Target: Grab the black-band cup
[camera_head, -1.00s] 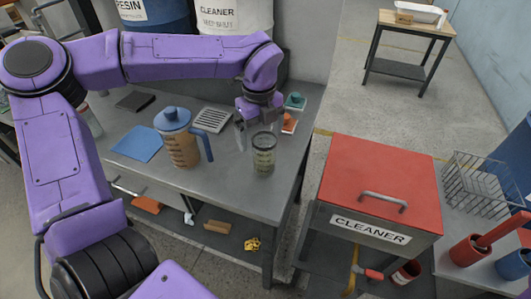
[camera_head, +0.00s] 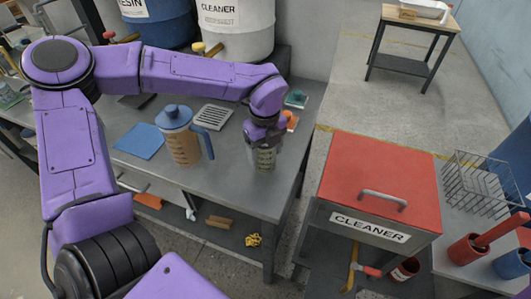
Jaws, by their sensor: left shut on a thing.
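The black-band cup (camera_head: 264,160) is a clear, greenish cup standing near the right end of the grey workbench. My left gripper (camera_head: 264,146) reaches down over it from above and is shut on it. The fingers and wrist hide the cup's upper part and its dark band; its lower part shows below the fingers. The cup looks upright, and I cannot tell any gap between it and the bench. My right gripper is not in view.
A blue-lidded pitcher (camera_head: 183,140) with a handle stands left of the cup. A blue sheet (camera_head: 139,142), a slotted grey plate (camera_head: 213,116) and a green-handled tool (camera_head: 295,99) lie on the bench (camera_head: 225,185). A red-lidded CLEANER box (camera_head: 378,175) stands to the right.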

